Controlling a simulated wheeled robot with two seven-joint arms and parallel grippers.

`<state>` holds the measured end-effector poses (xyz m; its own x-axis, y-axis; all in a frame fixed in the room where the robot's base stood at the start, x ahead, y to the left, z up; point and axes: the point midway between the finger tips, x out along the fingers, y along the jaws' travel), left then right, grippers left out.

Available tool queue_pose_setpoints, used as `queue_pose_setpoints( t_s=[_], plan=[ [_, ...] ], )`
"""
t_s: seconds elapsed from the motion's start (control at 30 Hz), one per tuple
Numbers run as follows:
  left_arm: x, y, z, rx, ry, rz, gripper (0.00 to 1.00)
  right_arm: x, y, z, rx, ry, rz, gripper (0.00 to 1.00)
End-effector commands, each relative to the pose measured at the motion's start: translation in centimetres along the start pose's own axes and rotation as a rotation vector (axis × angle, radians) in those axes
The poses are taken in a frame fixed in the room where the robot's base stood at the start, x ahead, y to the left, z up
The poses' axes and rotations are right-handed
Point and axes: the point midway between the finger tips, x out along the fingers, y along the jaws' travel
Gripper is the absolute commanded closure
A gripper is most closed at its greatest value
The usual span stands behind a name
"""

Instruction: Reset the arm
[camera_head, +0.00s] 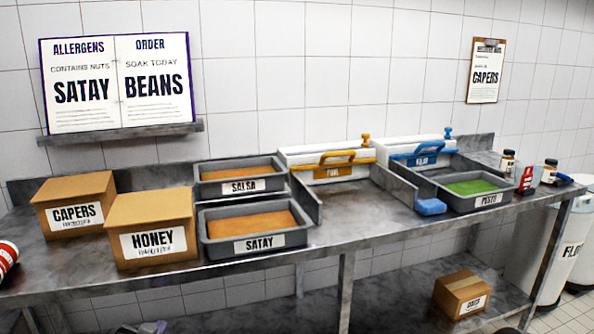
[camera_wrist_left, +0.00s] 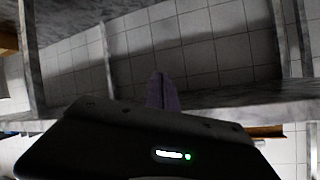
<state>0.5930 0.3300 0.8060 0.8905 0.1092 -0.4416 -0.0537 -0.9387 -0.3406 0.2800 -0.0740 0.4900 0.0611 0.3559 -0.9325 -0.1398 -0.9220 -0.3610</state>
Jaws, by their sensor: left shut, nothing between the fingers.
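My left gripper (camera_head: 152,328) shows only as a small piece at the bottom edge of the head view, in front of and below the steel counter (camera_head: 335,233). In the left wrist view its purple fingers (camera_wrist_left: 161,92) stand together, shut, with nothing between them. The dark wrist housing hides the lower part of that view. Behind the fingers are tiled wall and steel table frame. My right gripper is in neither view.
On the counter stand cartons marked CAPERS (camera_head: 75,205) and HONEY (camera_head: 150,230), trays marked SALSA (camera_head: 240,187) and SATAY (camera_head: 258,244), and a PESTO tray (camera_head: 487,201). A carton (camera_head: 461,294) sits on the lower shelf. A red-striped object (camera_head: 6,256) is at far left.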

Motion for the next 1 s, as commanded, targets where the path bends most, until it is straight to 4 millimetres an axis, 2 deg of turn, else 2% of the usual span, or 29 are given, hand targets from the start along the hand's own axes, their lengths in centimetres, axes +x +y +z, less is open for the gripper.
queue_pose_setpoints(
  t_s=[0.03,0.13,0.2,0.27,0.3,0.4,0.5,0.6,0.7,0.77,1.0],
  plan=[
    [0.0,3.4,2.2,-0.091,-0.072,0.070,1.00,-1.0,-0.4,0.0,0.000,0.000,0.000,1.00],
    [-0.8,10.1,7.0,-0.282,-0.231,0.184,1.00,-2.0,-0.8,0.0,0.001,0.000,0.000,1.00],
    [-2.2,14.6,10.4,-0.396,-0.356,0.249,1.00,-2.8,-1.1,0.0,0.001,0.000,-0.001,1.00],
    [-4.1,18.3,13.3,-0.477,-0.469,0.296,1.00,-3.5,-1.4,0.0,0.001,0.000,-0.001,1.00],
    [-5.6,20.7,15.1,-0.523,-0.547,0.323,1.00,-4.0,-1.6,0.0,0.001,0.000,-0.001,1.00],
    [-10.1,25.9,19.1,-0.597,-0.730,0.383,1.00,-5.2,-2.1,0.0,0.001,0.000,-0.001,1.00],
    [-14.7,29.8,22.0,-0.602,-0.871,0.446,1.00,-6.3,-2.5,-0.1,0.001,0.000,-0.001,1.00],
    [-18.2,32.3,23.8,-0.587,-0.960,0.497,1.00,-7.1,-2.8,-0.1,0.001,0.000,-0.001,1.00],
    [-20.2,33.6,24.7,-0.580,-1.011,0.524,1.00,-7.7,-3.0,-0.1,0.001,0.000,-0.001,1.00],
    [-20.8,33.8,25.0,-0.579,-1.026,0.529,1.00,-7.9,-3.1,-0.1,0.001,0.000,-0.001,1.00],
    [-20.6,33.7,25.1,-0.580,-1.023,0.526,1.00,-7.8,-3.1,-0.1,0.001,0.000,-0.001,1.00]
  ],
)
